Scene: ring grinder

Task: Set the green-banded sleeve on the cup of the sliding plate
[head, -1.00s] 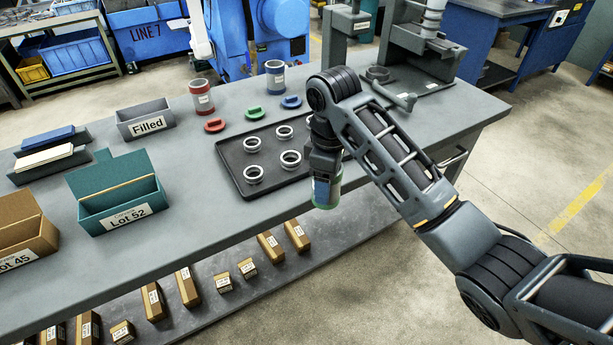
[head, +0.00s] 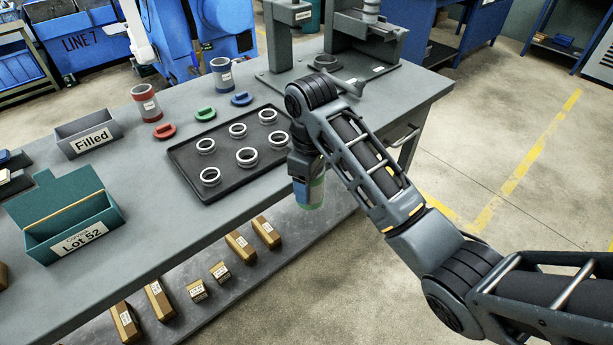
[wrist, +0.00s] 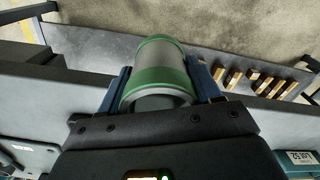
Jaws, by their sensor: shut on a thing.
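My gripper (head: 308,190) is shut on the green-banded sleeve (head: 315,192), just beyond the bench's front edge, right of the black tray. In the wrist view the grey sleeve (wrist: 158,72), with green bands at its ends, sits between the blue fingers of my gripper (wrist: 162,85). The sliding plate's cup appears to be the dark ring (head: 327,62) under the machine at the back of the bench. A handle (head: 346,86) stands in front of it. My arm hides part of this area. The sleeve is well apart from the cup.
The black tray (head: 182,160) holds several pale rings. A red-banded sleeve (head: 146,104) and a blue-banded sleeve (head: 222,75) stand behind it, with red, green and blue small pieces nearby. The grinder frame (head: 290,38) rises at the back. Small boxes lie on the lower shelf (head: 290,262).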

